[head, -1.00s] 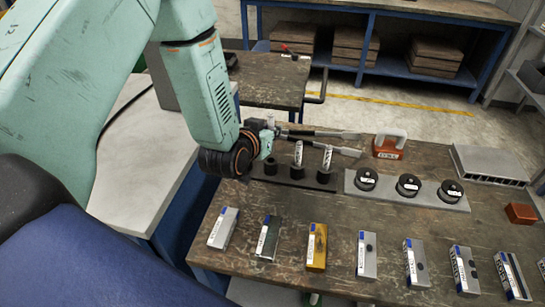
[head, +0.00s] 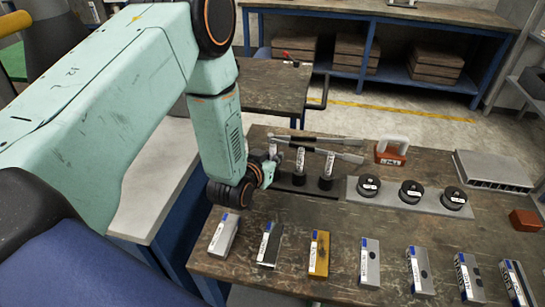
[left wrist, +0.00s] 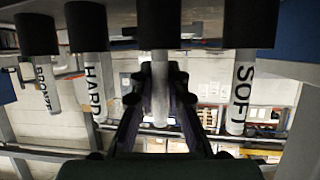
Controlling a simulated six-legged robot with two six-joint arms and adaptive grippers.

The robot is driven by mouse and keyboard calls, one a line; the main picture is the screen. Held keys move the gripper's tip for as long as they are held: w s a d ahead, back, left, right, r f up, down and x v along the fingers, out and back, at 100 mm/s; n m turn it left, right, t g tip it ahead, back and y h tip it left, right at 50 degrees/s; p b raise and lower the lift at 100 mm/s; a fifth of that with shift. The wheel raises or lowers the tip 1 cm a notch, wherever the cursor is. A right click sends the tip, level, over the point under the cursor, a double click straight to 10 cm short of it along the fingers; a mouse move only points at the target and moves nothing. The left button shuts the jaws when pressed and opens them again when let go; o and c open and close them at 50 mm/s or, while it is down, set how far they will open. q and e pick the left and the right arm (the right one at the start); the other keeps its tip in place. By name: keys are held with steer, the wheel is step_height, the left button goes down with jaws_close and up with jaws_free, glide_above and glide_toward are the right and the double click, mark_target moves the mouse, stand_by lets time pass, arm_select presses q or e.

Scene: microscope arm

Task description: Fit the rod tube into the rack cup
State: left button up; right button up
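In the left wrist view, which is upside down, a pale rod tube (left wrist: 160,88) is between the fingers of my left gripper (left wrist: 160,85). The fingers close in on both its sides. Its end meets the mouth of a black rack cup (left wrist: 155,25) and it looks in line with the cup. In the head view, my left gripper (head: 271,166) is low at the left of the dark rack (head: 312,190), and the tube's top (head: 273,150) shows above it. The arm hides this cup there. My right gripper is not in view.
Tubes marked SOFT (left wrist: 240,92), HARD (left wrist: 94,88) and BRONZE (left wrist: 46,88) stand in neighbouring cups, close to my fingers. Two long tools (head: 345,157) lie behind the rack. A grey plate with black round pieces (head: 411,190) is at right. Labelled blocks (head: 370,262) line the front.

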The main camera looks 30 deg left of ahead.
arm_select(q)
steer(key=o, duration=0.3)
steer(key=shift+s, duration=0.1)
steer(key=shift+o, duration=0.6)
steer(key=shift+s+r, duration=0.15)
steer(key=shift+w, duration=0.2)
steer(key=v, duration=1.2)
steer(key=shift+s, duration=0.2)
steer(key=shift+w, duration=0.15)
